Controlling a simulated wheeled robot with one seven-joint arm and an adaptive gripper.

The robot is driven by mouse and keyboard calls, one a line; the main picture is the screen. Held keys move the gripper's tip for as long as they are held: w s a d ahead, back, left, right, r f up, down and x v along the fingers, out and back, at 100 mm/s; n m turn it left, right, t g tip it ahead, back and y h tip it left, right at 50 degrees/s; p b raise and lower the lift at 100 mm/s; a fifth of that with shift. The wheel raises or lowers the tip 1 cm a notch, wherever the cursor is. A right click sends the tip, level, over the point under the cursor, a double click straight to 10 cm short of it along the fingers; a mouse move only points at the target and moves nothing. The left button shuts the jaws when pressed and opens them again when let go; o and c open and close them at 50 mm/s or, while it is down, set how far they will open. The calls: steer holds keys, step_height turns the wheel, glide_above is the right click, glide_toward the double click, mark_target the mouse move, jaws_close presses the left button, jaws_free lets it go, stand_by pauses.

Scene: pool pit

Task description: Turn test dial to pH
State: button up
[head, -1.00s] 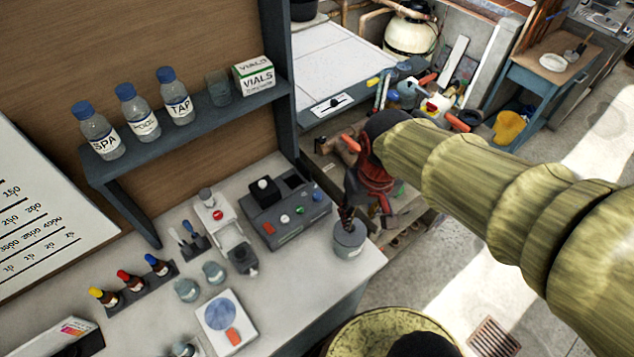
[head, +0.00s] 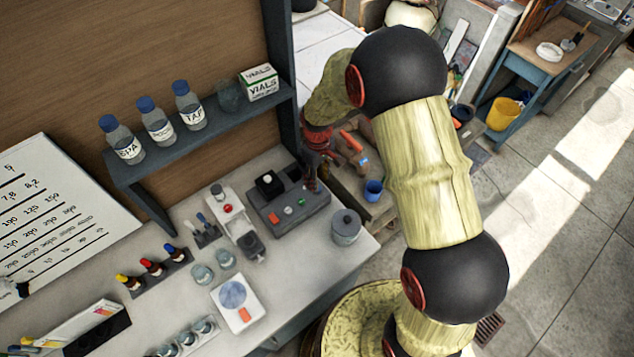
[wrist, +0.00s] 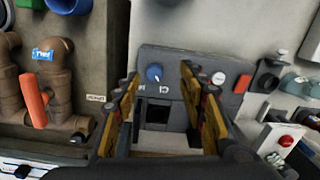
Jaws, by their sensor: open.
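The test dial is a small round blue knob (wrist: 154,73) with a light mark, on the grey tester box (wrist: 178,63) in the wrist view. Upside-down lettering sits beside it; one label looks like "Cl", the other is too small to read. My gripper (wrist: 160,74) is open and empty, its two yellow-and-dark fingers on either side of the dial in the picture. I cannot tell the remaining height above it. In the head view my gripper (head: 314,172) is at the back right end of the tester box (head: 283,223) and hides the dial there.
A white device with a red button (head: 228,209) stands left of the tester box. A shelf (head: 210,122) with bottles and a vials box overhangs the bench behind. A post (head: 279,70) rises close by.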

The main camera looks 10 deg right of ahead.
steer(key=shift+w+a+r+n, duration=0.1)
steer(key=shift+w+r+n, duration=0.1)
steer(key=shift+w, duration=0.25)
steer(key=shift+w+r+n, duration=0.1)
steer(key=shift+w+r, duration=0.05)
steer(key=shift+w, duration=0.25)
steer(key=shift+t, duration=0.3)
steer(key=shift+n, duration=0.3)
steer(key=shift+f+p, duration=0.4)
steer(key=shift+f, duration=3.45)
jaws_close()
